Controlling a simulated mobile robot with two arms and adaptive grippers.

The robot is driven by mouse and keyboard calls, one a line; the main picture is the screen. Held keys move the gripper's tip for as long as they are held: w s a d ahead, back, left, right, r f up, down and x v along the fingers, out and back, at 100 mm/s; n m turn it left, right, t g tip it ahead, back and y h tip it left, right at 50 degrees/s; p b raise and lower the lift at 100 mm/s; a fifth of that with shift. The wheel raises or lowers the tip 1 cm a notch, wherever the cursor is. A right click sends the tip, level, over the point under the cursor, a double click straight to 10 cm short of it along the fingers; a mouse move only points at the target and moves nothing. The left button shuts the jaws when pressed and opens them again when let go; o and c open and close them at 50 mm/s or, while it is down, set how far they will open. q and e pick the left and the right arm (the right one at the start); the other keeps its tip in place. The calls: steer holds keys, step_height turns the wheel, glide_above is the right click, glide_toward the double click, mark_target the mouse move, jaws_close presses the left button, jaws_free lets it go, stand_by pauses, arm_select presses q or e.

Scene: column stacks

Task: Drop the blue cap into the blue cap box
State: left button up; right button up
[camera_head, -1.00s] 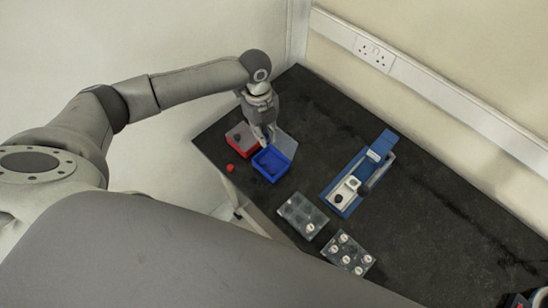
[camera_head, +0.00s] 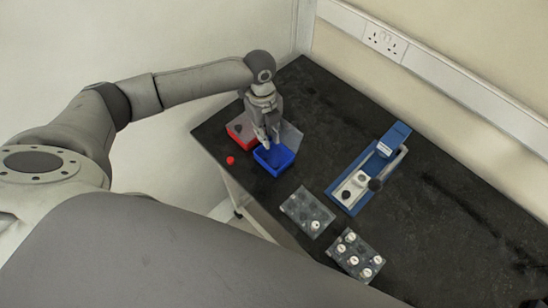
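The blue cap box (camera_head: 281,168) is an open blue tray near the left end of the dark table. My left gripper (camera_head: 270,146) points down over the back part of this box. Its fingertips are too small to show whether they are open or shut. I cannot make out a blue cap, either between the fingers or in the box. My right gripper is not in view.
A red box (camera_head: 236,128) and a clear lid (camera_head: 291,137) flank the gripper. A small red cap (camera_head: 230,160) lies by the table edge. A blue and white device (camera_head: 350,190) and two vial racks (camera_head: 303,210) (camera_head: 355,257) stand to the right.

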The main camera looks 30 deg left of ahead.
arm_select(q)
steer(key=o, duration=0.5)
steer(key=shift+r, duration=0.1)
steer(key=r, duration=0.4)
steer(key=a+r, duration=0.1)
steer(key=r, duration=0.6)
steer(key=shift+w+a+r, duration=0.15)
steer(key=shift+w+r, duration=0.25)
